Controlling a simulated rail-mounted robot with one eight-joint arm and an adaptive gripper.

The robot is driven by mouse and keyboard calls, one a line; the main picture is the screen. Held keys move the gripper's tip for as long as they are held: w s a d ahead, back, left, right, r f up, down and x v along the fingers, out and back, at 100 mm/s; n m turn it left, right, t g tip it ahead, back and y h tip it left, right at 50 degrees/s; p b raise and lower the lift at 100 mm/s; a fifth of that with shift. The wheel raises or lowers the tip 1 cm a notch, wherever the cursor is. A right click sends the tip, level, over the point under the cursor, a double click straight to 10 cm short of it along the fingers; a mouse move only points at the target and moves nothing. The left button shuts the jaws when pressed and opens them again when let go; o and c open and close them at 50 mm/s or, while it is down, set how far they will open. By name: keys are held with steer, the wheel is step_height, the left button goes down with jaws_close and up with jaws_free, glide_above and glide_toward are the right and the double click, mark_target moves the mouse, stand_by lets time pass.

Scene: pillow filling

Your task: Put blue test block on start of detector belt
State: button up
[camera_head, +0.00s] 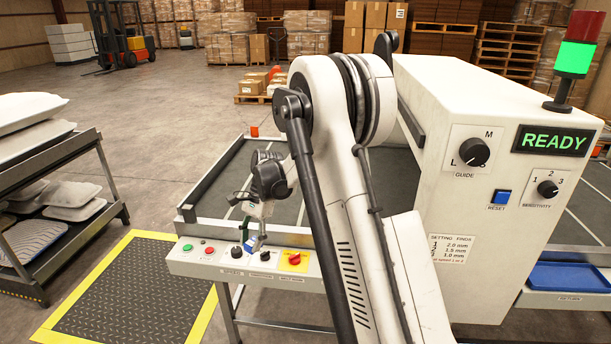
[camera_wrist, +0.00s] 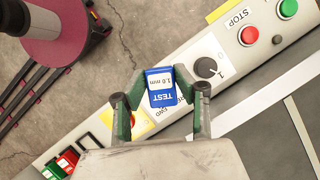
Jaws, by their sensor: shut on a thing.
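The blue test block (camera_wrist: 160,88), labelled "TEST 1.0 mm", is between the two green and black fingers of my gripper (camera_wrist: 161,96) in the wrist view. The fingers are shut on its sides. In the head view my gripper (camera_head: 256,238) points down over the front control panel (camera_head: 205,261), and the blue block (camera_head: 249,244) shows small at its tips. The grey detector belt (camera_head: 236,178) lies behind the panel, leading right toward the white detector housing (camera_head: 480,110). In the wrist view the belt (camera_wrist: 303,112) is at the right. The block's height above the panel is unclear.
The panel carries knobs and buttons, including a black knob (camera_wrist: 206,67) close to the block. A red block (camera_wrist: 67,158) and a green block (camera_wrist: 58,168) sit at the panel's lower left. The visible belt surface looks clear.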

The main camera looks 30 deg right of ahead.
steer(key=w+d+r+m+t+p, duration=0.1)
steer(key=w+d+r+m+t, duration=0.3)
steer(key=w+d+r+m, duration=0.55)
steer(key=m+b, duration=0.1)
steer(key=m, duration=0.2)
glide_above(276, 210)
steer(key=d, duration=0.1)
steer(key=shift+h, duration=0.4)
steer(key=f, duration=0.6)
steer(key=shift+s+f, duration=0.35)
steer(key=shift+s, duration=0.05)
steer(key=shift+f+t+b, duration=0.3)
steer(key=shift+f, duration=1.65)
steer(key=shift+f, duration=0.2)
steer(key=o, duration=1.1)
steer(key=shift+o, duration=0.2)
steer(key=shift+r, duration=0.1)
